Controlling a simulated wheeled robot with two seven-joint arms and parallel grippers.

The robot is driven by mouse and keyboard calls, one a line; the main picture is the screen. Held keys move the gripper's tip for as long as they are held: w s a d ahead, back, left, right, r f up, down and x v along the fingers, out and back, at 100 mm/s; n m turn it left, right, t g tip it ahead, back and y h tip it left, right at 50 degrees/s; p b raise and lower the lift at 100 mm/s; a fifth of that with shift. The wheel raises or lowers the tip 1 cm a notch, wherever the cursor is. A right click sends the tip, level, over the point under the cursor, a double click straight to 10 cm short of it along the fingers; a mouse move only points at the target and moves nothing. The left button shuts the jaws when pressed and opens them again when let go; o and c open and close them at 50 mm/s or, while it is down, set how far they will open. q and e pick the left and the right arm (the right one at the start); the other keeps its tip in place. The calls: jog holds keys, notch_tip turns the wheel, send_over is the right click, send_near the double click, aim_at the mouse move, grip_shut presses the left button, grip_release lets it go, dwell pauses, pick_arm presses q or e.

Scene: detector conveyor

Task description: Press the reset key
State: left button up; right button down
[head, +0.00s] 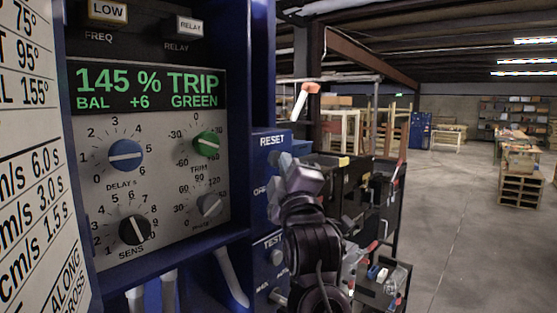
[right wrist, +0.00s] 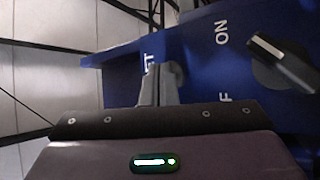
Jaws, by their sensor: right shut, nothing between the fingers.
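The RESET label (head: 272,140) is on a blue side panel (head: 261,165), right of the display unit in the head view. Contact cannot be told. In the right wrist view the shut fingers (right wrist: 158,86) point at the blue panel (right wrist: 195,72), over part of the RESET lettering. My left gripper is not in view.
A selector knob (right wrist: 283,62) with an ON label sits right of the fingers in the right wrist view. A TEST button (head: 277,257) is lower on the panel. The display (head: 148,88) reads 145 % TRIP, GREEN, above several dials. Dark shelving (head: 365,190) stands behind my right arm.

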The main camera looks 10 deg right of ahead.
jog(key=shift+w+a, duration=0.15)
dwell(0.7)
jog(key=shift+s+d, duration=0.55)
jog(key=shift+s, duration=0.15)
jog(key=s+d, duration=0.1)
jog(key=s, duration=0.1)
jog(key=s+d+b, duration=0.1)
jog(key=s+d, duration=0.1)
jog(key=shift+w+f, duration=0.1)
jog(key=shift+f, duration=0.05)
dwell(0.6)
